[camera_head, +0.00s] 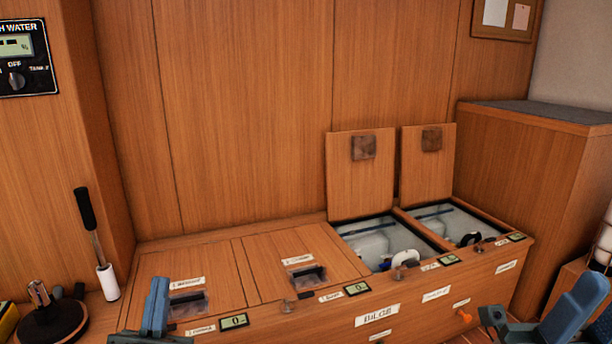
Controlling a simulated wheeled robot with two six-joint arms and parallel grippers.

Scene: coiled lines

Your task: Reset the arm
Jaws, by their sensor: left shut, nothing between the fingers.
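My left gripper (157,290) is at the bottom left of the head view, in front of the wooden bench locker. Its blue fingers point up and are shut with nothing between them. Part of my right arm and gripper (545,318) shows at the bottom right corner, cut off by the frame edge. I cannot tell whether its fingers are open or shut.
The bench (390,312) has two shut lids on the left and two raised lids (362,190) (428,180) on the right.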

